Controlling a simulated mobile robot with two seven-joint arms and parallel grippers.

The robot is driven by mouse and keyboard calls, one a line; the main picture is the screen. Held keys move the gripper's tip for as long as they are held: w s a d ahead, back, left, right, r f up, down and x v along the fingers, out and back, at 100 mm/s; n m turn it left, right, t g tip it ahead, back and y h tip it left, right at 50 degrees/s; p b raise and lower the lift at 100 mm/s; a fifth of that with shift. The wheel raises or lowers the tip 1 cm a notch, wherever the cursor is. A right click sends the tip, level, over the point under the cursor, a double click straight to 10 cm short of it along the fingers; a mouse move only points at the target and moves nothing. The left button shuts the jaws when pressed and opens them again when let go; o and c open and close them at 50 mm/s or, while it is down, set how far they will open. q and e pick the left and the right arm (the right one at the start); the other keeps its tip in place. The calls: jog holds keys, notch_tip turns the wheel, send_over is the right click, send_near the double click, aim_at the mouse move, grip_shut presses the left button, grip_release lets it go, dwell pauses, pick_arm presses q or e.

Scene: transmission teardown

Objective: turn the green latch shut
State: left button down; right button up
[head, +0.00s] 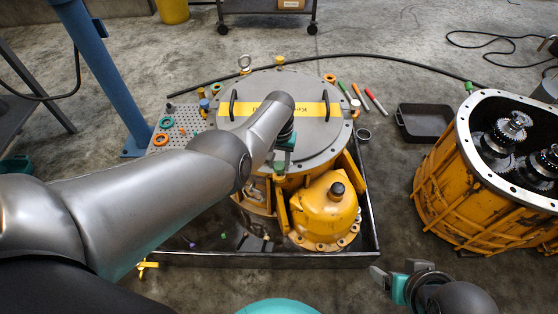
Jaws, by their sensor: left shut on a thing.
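My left gripper (282,161) is at the front rim of the round grey cover (315,140) on the yellow transmission housing. It is shut on a small green part at the rim, which I take for the green latch (279,167). The gripper and arm hide most of it, so its angle cannot be read. My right gripper (396,271) is low at the bottom right, away from the housing. Its fingers look apart with nothing between them.
The housing stands in a dark tray (310,261). A yellow dome (322,212) bulges at its front. A perforated plate (183,122) with rings lies left, markers (360,96) and a black bin (424,122) right. An open yellow gear case (445,190) stands far right.

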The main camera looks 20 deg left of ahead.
pick_arm(q)
jog(key=n, duration=0.5)
jog(key=shift+n, duration=0.3)
jog(key=n, duration=0.5)
pick_arm(e)
jog(key=shift+f, duration=0.3)
pick_arm(q)
jog(key=shift+n, duration=0.4)
jog(key=shift+c, duration=2.3)
grip_release()
